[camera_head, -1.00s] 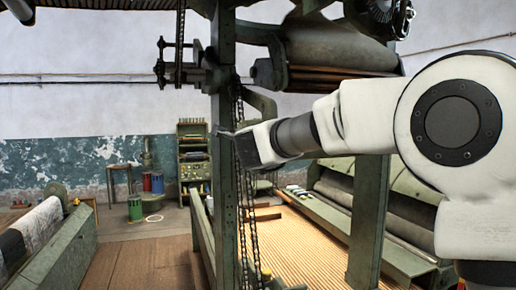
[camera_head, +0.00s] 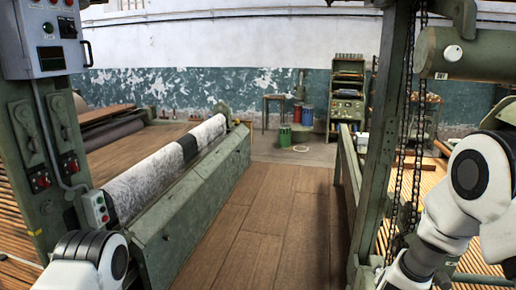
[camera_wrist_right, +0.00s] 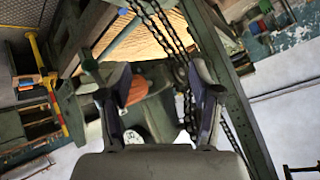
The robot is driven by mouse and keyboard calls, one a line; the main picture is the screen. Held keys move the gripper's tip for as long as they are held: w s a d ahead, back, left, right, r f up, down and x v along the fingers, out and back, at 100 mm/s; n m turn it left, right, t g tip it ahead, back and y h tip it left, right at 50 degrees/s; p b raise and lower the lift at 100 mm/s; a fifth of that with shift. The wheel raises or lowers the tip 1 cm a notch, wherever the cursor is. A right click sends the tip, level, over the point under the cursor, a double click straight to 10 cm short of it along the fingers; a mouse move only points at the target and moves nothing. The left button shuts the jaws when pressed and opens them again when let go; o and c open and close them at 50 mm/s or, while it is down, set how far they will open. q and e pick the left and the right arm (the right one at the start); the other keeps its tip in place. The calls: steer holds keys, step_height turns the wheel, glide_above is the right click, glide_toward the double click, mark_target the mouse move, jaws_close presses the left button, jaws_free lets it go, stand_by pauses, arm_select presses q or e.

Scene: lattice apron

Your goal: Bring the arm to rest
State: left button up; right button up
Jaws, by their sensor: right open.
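My right arm (camera_head: 480,185) is at the lower right of the head view, white with dark joints, bent down beside a green machine post and hanging chains. In the right wrist view my right gripper (camera_wrist_right: 160,105) has its two dark fingers spread apart, with nothing held between them. Beyond the fingers are chains (camera_wrist_right: 165,30) and dark green machine parts; I cannot tell how close they are. A white and dark joint of my left arm (camera_head: 85,262) shows at the lower left of the head view. My left gripper is outside the frames.
A green post (camera_head: 384,130) and chains (camera_head: 403,170) stand close to my right arm. A control box (camera_head: 40,38) and a long patterned roll (camera_head: 165,168) on a green frame are at left. The wooden aisle floor (camera_head: 245,225) between the machines is clear.

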steer(key=s+a+f+n+g+y+b, duration=0.1)
steer(key=s+a+f+n+g+b, duration=0.15)
steer(key=s+f, duration=0.65)
steer(key=s+a+f+n+g+y+b, duration=0.15)
steer(key=s+f+n, duration=0.35)
steer(key=f, duration=0.6)
steer(key=s+a+f+n+g+y+b, duration=0.1)
steer(key=s+f, duration=0.4)
steer(key=s, duration=0.5)
steer(key=s+a+f+n+g+y+b, duration=0.1)
steer(key=s+a+f+n+g, duration=0.2)
steer(key=s, duration=0.8)
steer(key=shift+a+f+g, duration=0.3)
steer(key=shift+a+f, duration=0.05)
steer(key=shift+f, duration=0.5)
